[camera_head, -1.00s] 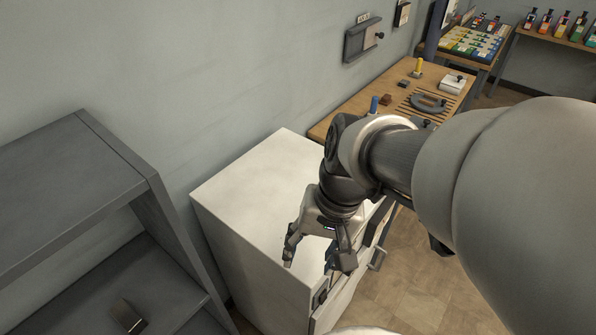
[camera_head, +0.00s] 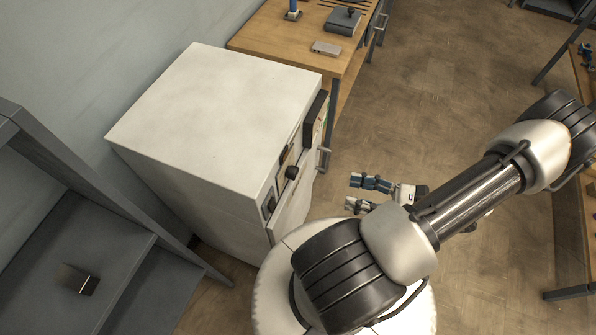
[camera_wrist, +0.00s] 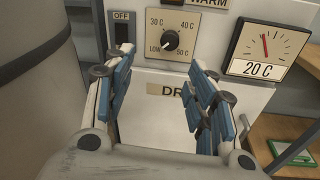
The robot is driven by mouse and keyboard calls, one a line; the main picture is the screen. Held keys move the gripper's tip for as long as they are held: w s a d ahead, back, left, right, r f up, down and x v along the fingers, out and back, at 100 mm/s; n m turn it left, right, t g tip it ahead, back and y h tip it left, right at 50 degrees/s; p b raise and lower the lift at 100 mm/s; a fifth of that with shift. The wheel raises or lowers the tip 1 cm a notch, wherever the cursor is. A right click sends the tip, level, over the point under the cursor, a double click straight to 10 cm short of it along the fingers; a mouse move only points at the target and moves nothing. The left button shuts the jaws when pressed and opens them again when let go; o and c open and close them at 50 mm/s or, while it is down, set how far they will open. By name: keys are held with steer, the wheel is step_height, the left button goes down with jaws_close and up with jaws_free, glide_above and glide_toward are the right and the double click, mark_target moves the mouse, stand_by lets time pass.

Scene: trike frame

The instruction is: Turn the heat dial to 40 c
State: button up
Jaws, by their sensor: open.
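The heat dial (camera_wrist: 171,39) is a round black knob on a pale plate marked LOW, 30 C, 40 C and 50 C. Its light pointer mark appears to lie toward LOW. In the head view the dial (camera_head: 292,172) juts from the front of the white cabinet (camera_head: 215,110). My gripper (camera_head: 352,192) is open and empty, apart from the cabinet front and facing it. In the wrist view my gripper's blue-padded fingers (camera_wrist: 160,72) are spread wide, with the dial above and between their tips.
A gauge (camera_wrist: 266,48) reading 20 C is right of the dial. A switch marked OFF (camera_wrist: 121,30) is to its left. A door handle (camera_head: 324,159) sticks out from the cabinet. A grey shelf (camera_head: 75,225) stands left, a wooden bench (camera_head: 270,35) behind.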

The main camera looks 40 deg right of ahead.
mark_target(297, 174)
steer(key=shift+m+t+h, duration=0.7)
steer(key=shift+m+t, duration=0.1)
steer(key=shift+m, duration=0.1)
steer(key=b+x, duration=0.1)
steer(key=x, duration=0.4)
steer(key=f+b+x, duration=0.1)
steer(key=x, duration=0.4)
steer(key=b+x, duration=0.1)
steer(key=x, duration=0.5)
steer(key=shift+w+f+b, duration=0.1)
steer(key=shift+f+b, duration=0.15)
steer(key=shift+b, duration=0.1)
steer(key=c, duration=1.1)
steer(key=shift+o, duration=0.2)
